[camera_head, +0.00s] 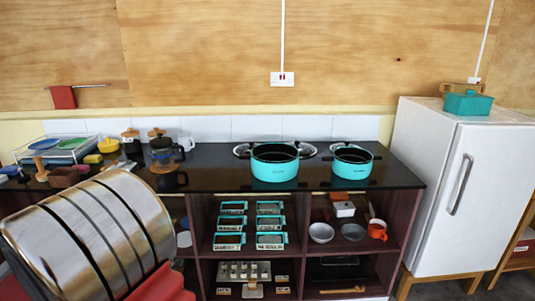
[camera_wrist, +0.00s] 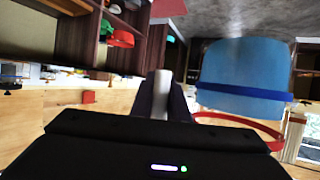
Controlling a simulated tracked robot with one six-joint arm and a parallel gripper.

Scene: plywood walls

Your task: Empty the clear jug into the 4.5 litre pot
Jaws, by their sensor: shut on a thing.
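A see-through bluish jug (camera_wrist: 243,75) with a dark blue band shows in the wrist view, right of my gripper's (camera_wrist: 166,97) fingers. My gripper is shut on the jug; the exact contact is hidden. The jug's contents cannot be made out. In the head view, a larger turquoise pot (camera_head: 275,172) and a smaller turquoise pot (camera_head: 352,168) stand upright and uncovered on the dark counter (camera_head: 225,180). Their volume markings are too small to read. Neither my gripper nor the jug can be made out in the head view.
A coffee maker (camera_head: 163,152) and a dish rack (camera_head: 52,147) stand at the counter's left. Shelves below hold turquoise boxes, bowls and an orange-red mug (camera_head: 377,229). A white fridge (camera_head: 455,185) stands at the right. The counter just left of the larger pot is clear.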

